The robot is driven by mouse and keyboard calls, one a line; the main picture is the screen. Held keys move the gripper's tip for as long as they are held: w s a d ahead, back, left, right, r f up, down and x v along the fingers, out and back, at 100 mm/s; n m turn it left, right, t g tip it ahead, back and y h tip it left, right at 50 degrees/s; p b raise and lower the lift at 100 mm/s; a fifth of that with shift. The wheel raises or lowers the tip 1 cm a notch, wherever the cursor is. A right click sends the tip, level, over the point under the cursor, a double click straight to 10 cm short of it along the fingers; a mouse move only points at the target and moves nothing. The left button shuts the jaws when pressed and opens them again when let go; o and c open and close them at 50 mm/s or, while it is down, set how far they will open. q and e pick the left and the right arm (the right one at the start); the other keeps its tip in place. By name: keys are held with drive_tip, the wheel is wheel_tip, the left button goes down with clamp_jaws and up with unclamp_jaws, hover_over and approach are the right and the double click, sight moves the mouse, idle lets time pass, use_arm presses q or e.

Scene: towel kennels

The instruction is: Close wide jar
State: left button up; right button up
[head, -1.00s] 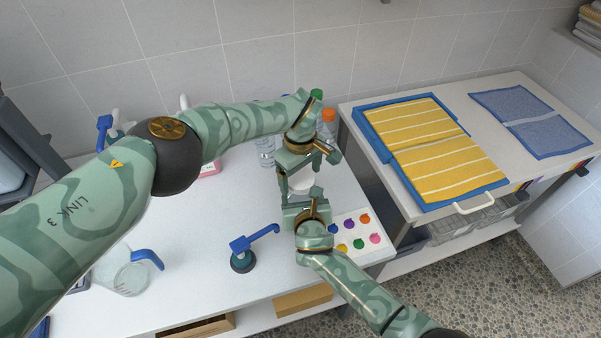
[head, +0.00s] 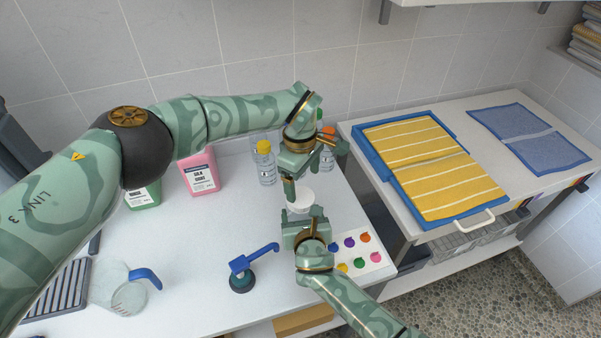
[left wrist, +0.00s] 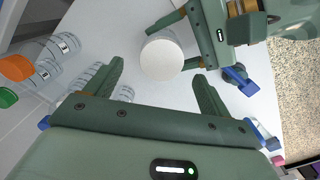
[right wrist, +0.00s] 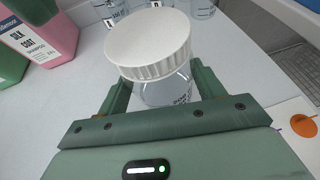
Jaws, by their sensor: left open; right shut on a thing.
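The wide jar (right wrist: 166,92) is clear with dark print and shows in the right wrist view. Its white ribbed lid (right wrist: 150,45) sits on top and overhangs to the left; I cannot tell if it is tight. The lid also shows in the head view (head: 300,202) and the left wrist view (left wrist: 161,60). My right gripper (head: 303,214) is shut on the jar's body below the lid. My left gripper (head: 303,180) is open and empty above the lid. In the left wrist view the lid lies just beyond and between its fingertips, apart from them.
Clear bottles (head: 265,163) and an orange-capped bottle (head: 327,134) stand close behind the grippers. A pink shampoo jug (head: 201,172) stands at the back left. A blue-handled tool (head: 243,282), a glass pitcher (head: 122,290) and a paint-dot card (head: 352,252) are on the table.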

sight(301, 197)
use_arm(q)
drive_tip(key=n, duration=0.3)
drive_tip(key=r+n, duration=0.1)
drive_tip(key=n, duration=0.5)
drive_tip(key=r+n, duration=0.1)
drive_tip(key=n, duration=0.2)
drive_tip(key=shift+n, duration=0.3)
drive_tip(key=n, duration=0.5)
drive_tip(key=shift+a+r+n, duration=0.1)
drive_tip(key=shift+r+n, duration=0.1)
drive_tip(key=shift+n, duration=0.1)
drive_tip(key=n, duration=0.5)
drive_tip(key=shift+a+n+y, duration=0.15)
drive_tip(key=shift+n+y, duration=0.15)
drive_tip(key=shift+f, duration=4)
